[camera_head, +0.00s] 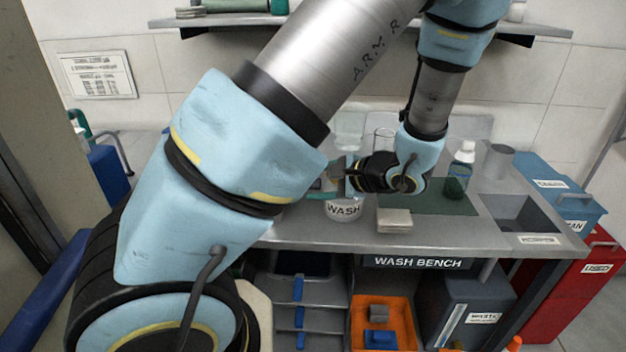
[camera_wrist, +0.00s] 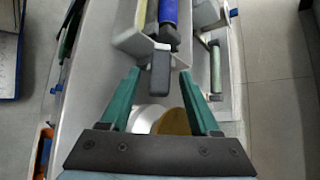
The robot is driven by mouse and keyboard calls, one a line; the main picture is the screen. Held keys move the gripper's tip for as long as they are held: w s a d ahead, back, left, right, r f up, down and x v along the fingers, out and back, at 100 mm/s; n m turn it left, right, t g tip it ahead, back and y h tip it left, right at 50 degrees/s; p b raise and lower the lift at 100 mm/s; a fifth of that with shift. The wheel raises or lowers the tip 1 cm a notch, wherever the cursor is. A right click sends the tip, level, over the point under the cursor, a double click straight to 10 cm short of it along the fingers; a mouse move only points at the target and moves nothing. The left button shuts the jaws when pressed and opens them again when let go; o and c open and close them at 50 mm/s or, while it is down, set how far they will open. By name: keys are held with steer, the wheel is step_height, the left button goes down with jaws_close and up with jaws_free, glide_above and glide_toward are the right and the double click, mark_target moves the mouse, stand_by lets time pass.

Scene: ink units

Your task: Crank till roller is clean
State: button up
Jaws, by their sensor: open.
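In the wrist view, my gripper (camera_wrist: 160,76) is open, with its two teal fingers spread. A dark grey block (camera_wrist: 159,78), which looks like the crank's grip, lies between the fingertips with a gap on each side. Beyond it a blue roller (camera_wrist: 168,12) sits in a pale trough (camera_wrist: 130,40); whether it is inked cannot be told. In the head view, my gripper (camera_head: 338,180) is over the bench just above a white pot marked WASH (camera_head: 343,211). My arm and gripper hide the trough and roller there.
A green roller (camera_wrist: 215,68) lies in a tray to the right in the wrist view. On the bench (camera_head: 460,232) are pale stacked pads (camera_head: 394,220), a white-capped bottle (camera_head: 463,160) and a grey cup (camera_head: 498,161). Blue (camera_head: 565,195) and red (camera_head: 590,270) bins stand at right.

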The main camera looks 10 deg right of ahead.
steer(key=shift+w+a+f, duration=0.4)
steer(key=shift+a, duration=0.05)
jaws_close()
stand_by(0.3)
stand_by(0.9)
